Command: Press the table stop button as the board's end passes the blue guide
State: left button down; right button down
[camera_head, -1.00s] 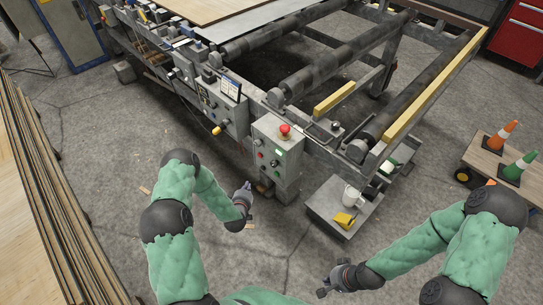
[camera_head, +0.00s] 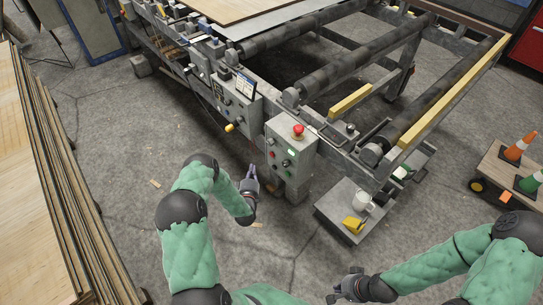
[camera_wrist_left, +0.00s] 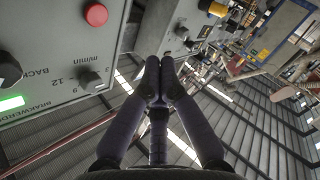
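The red stop button (camera_head: 297,131) sits on top of the grey control box (camera_head: 290,160) at the near side of the roller table. My left gripper (camera_head: 251,175) is raised left of the box, apart from the button. In the left wrist view its fingertips (camera_wrist_left: 159,68) are together, with nothing between them. My right gripper (camera_head: 340,288) is low at the bottom centre, its finger state unclear. The board (camera_head: 232,8) lies on the table at the top, partly out of frame. I cannot clearly make out the blue guide.
The roller table (camera_head: 350,68) has yellow rails (camera_head: 455,92). A small grey platform (camera_head: 333,205) holds a white mug (camera_head: 361,201) and a yellow item. A cart (camera_head: 495,165) with cones stands at right. Stacked veneer (camera_head: 35,200) fills the left. Floor is open around my arms.

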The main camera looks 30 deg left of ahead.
aim_at(272, 155)
pick_arm(q)
jog(key=w+d+b, duration=0.2)
jog(key=w+d, duration=0.1)
jog(key=w, duration=0.4)
jog(key=shift+w, duration=0.2)
jog(key=shift+w+b, duration=0.1)
jog(key=shift+b, duration=0.2)
dwell(1.1)
jog(key=shift+w+d, duration=0.15)
jog(key=shift+w, duration=0.15)
jog(key=shift+w+d+b, duration=0.2)
jog(key=shift+w+b, duration=0.2)
jog(key=shift+b, duration=0.1)
dwell(1.0)
jog(key=shift+s+a, duration=0.35)
jog(key=shift+s, duration=0.45)
jog(key=shift+s, duration=0.1)
